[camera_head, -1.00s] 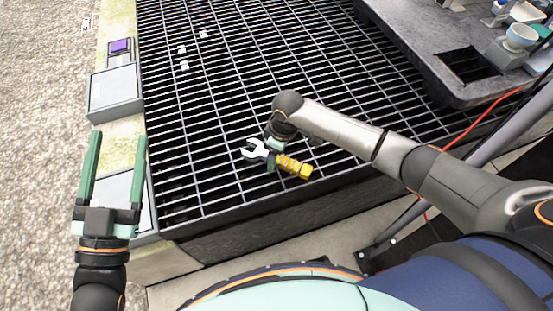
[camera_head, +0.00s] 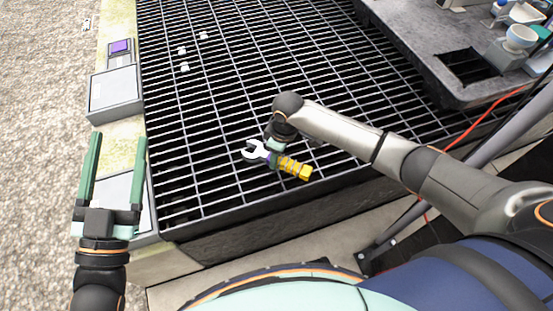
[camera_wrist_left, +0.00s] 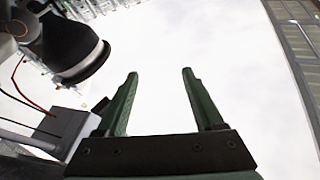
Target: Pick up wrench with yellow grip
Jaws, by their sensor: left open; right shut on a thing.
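The wrench with the yellow grip (camera_head: 295,167) is over the black grating in the head view. Its pale open-ended jaw (camera_head: 251,151) points left and its yellow ribbed handle points right. My right gripper (camera_head: 271,156) is shut on the wrench between the jaw and the yellow grip. The wrist partly hides that gripper. I cannot tell whether the wrench touches the grating. My left gripper (camera_head: 113,172) is open and empty, its two green fingers upright over the left ledge. Its fingers also show apart in the left wrist view (camera_wrist_left: 160,98), with nothing between them.
The black grating (camera_head: 230,85) is mostly clear, with several small white pieces (camera_head: 183,68) at its far left. A grey block (camera_head: 115,95) and a purple-topped button (camera_head: 120,46) sit on the left ledge. A grey counter (camera_head: 420,40) with cups stands at the back right.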

